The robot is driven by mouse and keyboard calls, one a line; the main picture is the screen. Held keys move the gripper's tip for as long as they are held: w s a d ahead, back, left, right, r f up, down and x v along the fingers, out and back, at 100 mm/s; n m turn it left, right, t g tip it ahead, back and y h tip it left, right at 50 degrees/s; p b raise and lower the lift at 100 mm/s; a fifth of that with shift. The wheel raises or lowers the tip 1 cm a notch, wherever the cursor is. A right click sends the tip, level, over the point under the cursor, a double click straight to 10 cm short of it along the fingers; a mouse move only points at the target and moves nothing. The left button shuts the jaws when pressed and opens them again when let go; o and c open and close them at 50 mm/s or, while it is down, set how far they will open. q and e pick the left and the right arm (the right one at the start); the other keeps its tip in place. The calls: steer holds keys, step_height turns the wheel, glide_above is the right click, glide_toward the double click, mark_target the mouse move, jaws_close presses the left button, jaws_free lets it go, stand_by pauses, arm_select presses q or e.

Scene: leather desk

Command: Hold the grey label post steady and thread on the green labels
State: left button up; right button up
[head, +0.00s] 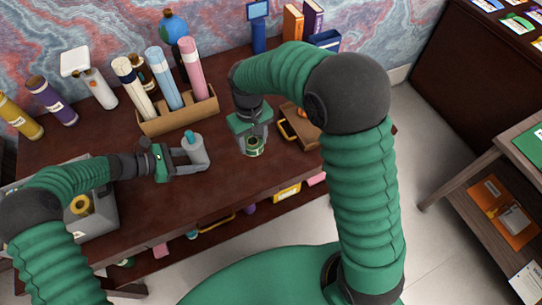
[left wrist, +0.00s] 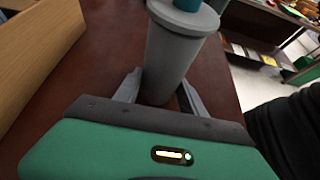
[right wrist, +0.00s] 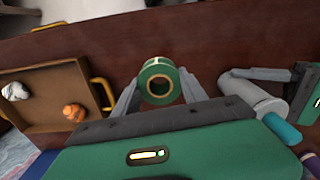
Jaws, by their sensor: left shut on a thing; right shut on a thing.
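The grey label post (head: 194,150) stands on the desk, a grey cylinder with a teal top, and fills the upper middle of the left wrist view (left wrist: 178,50). My left gripper (head: 192,160) is shut around its lower part. A green label (head: 255,146), a ring with a pale core, is in my right gripper (head: 252,138), right of the post in the head view. The right wrist view shows the label (right wrist: 150,71) between the fingertips, its hole facing the camera. There the post (right wrist: 250,98) lies to the right, apart from the label.
A brown tray (right wrist: 40,106) with yellow handles holds an orange and a white item beside my right gripper. A cardboard holder (head: 180,117) with several tubes stands behind the post. Desk between post and label is clear.

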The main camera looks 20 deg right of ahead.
arm_select(q)
steer(key=shift+w+a, duration=0.1)
steer(key=shift+a, duration=0.1)
arm_select(e)
steer(key=w+a+r+n, duration=0.2)
steer(key=w+a+r, duration=0.5)
steer(key=w+a, duration=0.15)
step_height(320, 180, up, 5)
steer(key=n, duration=0.1)
glide_above(187, 132)
steer(key=shift+a+r, duration=0.1)
steer(key=shift+r, duration=0.05)
arm_select(q)
steer(key=shift+d, duration=0.1)
arm_select(e)
steer(key=shift+w, duration=0.1)
steer(key=shift+f, duration=3.15)
